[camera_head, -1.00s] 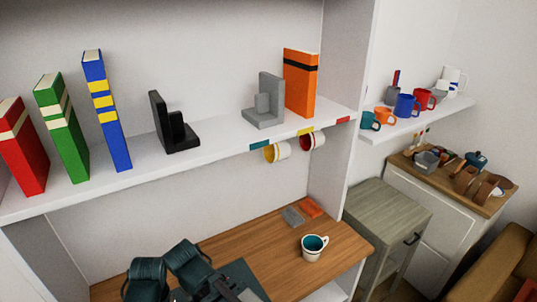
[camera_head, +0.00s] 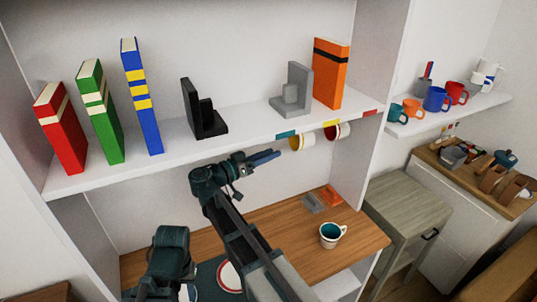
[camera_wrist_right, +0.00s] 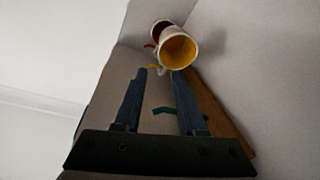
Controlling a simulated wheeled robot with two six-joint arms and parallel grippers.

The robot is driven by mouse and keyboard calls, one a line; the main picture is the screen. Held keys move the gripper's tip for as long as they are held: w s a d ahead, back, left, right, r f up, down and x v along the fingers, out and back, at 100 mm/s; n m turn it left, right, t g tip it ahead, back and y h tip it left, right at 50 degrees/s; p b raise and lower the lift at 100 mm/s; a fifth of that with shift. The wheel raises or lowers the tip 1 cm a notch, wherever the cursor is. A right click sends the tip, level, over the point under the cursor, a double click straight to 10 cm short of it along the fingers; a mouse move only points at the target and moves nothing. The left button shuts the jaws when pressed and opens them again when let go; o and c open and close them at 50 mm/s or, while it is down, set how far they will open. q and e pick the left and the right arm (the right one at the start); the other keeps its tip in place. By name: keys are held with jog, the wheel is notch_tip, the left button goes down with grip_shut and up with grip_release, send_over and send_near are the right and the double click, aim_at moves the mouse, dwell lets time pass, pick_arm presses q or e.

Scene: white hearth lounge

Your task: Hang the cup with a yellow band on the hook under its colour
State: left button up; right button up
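A white cup with a yellow inside (camera_head: 302,142) hangs under the shelf, near the teal and yellow labels; its hook is hard to make out. In the right wrist view its yellow mouth (camera_wrist_right: 177,50) faces me, just beyond the fingertips. My right gripper (camera_head: 266,157) is left of this cup; the wrist view shows its blue fingers (camera_wrist_right: 159,73) apart and nothing between them. The yellow label (camera_head: 331,124) is on the shelf edge. A teal hook (camera_wrist_right: 165,111) shows bare. My left arm is low at the left; its fingers cannot be made out.
A red-inside cup (camera_head: 338,131) hangs close beside the yellow one. A white cup with teal inside (camera_head: 332,235) stands on the wooden desk (camera_head: 290,222). Books and bookends stand on the shelf (camera_head: 235,147) above. The side wall bounds the right.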

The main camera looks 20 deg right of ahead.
aim_at(302, 140)
jog(key=x, duration=1.4)
jog(key=shift+s, duration=0.1)
jog(key=shift+c, duration=0.3)
grip_shut()
dwell(1.0)
jog(key=shift+o, duration=0.4)
grip_release()
jog(key=shift+a, duration=0.1)
jog(key=shift+a, duration=0.15)
dwell(0.7)
jog(key=shift+s+a, duration=0.1)
jog(key=shift+a, duration=0.25)
jog(key=shift+s+a, duration=0.15)
jog(key=shift+a, duration=0.2)
